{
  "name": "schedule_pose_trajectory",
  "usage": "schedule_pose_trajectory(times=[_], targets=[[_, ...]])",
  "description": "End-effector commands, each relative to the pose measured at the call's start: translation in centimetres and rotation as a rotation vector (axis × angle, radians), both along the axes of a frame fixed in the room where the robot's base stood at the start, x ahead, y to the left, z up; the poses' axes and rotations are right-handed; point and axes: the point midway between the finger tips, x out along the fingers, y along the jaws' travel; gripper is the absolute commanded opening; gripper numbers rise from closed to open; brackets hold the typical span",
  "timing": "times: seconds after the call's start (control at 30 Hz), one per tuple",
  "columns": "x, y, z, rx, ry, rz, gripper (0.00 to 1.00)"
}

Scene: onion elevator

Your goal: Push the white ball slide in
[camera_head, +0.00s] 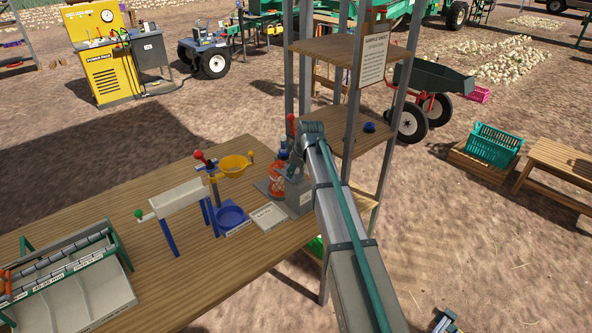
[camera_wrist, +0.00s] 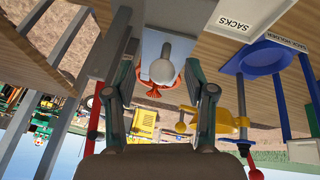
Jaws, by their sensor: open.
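The white ball (camera_wrist: 161,72) is a pale round knob on a short stem, in the middle of the upside-down wrist view. The stem runs to a pale grey panel (camera_wrist: 151,47). My gripper (camera_wrist: 162,66) is open, with one finger on each side of the ball and visible gaps between; I cannot tell how far ahead the ball is. In the head view the grey box (camera_head: 298,196) stands at the bench's right end beside an orange-red bag (camera_head: 276,180).
A metal-post shelf stand (camera_head: 325,48) rises close behind. A red lever (camera_wrist: 91,130) stands left in the wrist view.

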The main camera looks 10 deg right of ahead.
Motion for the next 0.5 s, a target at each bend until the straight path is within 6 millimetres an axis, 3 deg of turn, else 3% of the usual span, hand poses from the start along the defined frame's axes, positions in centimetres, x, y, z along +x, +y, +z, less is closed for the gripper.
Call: schedule_pose_trajectory(times=[0.5], targets=[[0.0,0.0,4.0,0.0,-0.001,0.0,0.55]])
